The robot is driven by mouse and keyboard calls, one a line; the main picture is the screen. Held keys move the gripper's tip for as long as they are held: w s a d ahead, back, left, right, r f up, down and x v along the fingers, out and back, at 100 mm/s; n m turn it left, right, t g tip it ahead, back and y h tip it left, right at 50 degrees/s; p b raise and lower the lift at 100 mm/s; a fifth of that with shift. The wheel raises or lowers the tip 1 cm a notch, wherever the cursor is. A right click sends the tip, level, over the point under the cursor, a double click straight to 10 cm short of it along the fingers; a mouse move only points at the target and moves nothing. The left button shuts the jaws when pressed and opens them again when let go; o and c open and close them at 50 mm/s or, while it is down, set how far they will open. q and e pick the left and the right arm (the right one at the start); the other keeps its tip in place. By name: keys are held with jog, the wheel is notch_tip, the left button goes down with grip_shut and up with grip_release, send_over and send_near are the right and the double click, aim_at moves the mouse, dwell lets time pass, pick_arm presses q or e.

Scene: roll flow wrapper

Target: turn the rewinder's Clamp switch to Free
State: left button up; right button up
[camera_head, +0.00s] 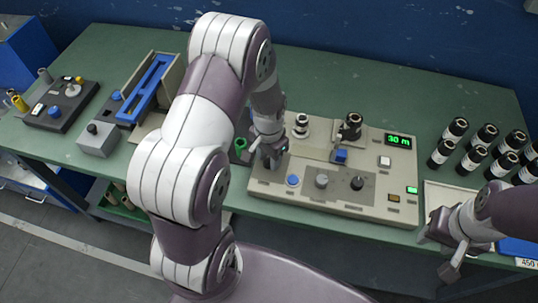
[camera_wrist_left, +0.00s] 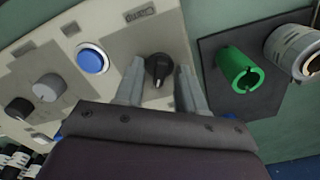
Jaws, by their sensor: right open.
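The beige rewinder (camera_head: 340,205) stands at the middle front of the green table. A small light mark shows on the knob's edge. My left gripper (camera_wrist_left: 160,85) is open, with one finger on each side of this knob and a gap to both. In the head view my left gripper (camera_head: 268,158) covers the knob at the rewinder's left end. My right gripper (camera_head: 456,245) is open and empty at the front right.
Along the rewinder's front are a blue button (camera_head: 293,180), a grey knob (camera_head: 321,181) and a black knob (camera_head: 357,183). A green core (camera_wrist_left: 238,70) stands beside the left end. Several black rolls (camera_head: 475,158) stand at the right. My left arm hides part of the table.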

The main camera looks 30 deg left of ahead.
pick_arm(q)
grip_shut()
